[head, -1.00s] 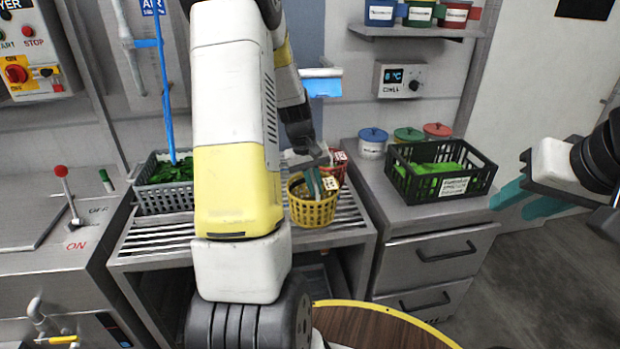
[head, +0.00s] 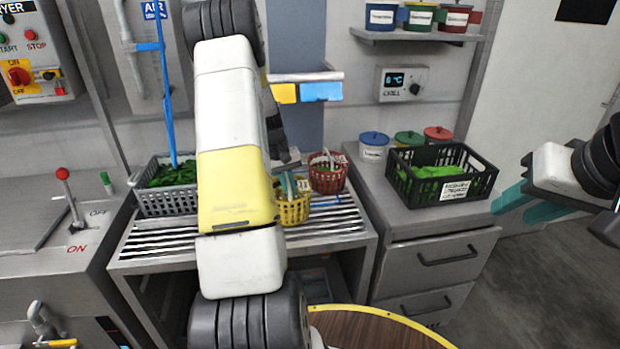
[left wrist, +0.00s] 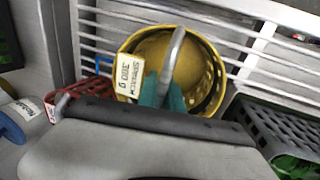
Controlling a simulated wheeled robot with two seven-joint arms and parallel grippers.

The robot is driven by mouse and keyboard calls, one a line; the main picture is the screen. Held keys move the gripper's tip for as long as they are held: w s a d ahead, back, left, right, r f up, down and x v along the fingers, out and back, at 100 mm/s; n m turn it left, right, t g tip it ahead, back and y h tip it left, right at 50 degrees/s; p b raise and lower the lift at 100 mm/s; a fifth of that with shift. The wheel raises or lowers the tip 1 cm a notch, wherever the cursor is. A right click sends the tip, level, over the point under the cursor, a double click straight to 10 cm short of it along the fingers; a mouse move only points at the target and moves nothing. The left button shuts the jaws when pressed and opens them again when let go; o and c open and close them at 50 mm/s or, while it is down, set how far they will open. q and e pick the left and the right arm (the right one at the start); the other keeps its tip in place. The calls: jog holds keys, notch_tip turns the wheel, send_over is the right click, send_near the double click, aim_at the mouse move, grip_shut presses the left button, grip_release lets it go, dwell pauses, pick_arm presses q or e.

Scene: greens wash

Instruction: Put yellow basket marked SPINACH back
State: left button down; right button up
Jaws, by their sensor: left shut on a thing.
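The yellow basket (head: 293,210) is at the slatted rack, partly hidden behind my left arm in the head view. The left wrist view looks into this basket (left wrist: 213,75), which appears empty, with a white SPINACH tag (left wrist: 129,77) on its side. My left gripper (head: 288,184) is shut on its grey handle; its teal fingers (left wrist: 162,95) show there in the left wrist view. I cannot tell whether the basket touches the slats. My right gripper (head: 525,205) is at the far right, open and empty, away from the basket.
A red basket (head: 328,180) stands just right of the yellow one. A grey crate of greens (head: 168,200) is at the rack's left. A black crate (head: 404,181) and lidded pots stand on the right counter. Yellow (head: 284,94) and blue (head: 322,91) tabs hang under a wall rail.

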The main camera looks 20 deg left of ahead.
pick_arm(q)
jog(key=c, duration=1.5)
grip_release()
jog(key=shift+f, duration=0.15)
jog(key=v, duration=1.2)
jog(key=s+d+r+m+t, duration=0.15)
jog(key=s+d+r, duration=0.25)
jog(key=d+r, duration=0.45)
jog(key=s+d+r+m+t, duration=0.1)
jog(key=s+d+r+m, duration=0.1)
jog(key=s+d, duration=0.5)
jog(key=s+d+r+m+t, duration=0.2)
jog(key=s+d+r, duration=0.3)
jog(key=s, duration=0.8)
jog(key=d+m, duration=0.1)
jog(key=d, duration=0.2)
jog(key=shift+s, duration=0.35)
jog(key=shift+m, duration=0.25)
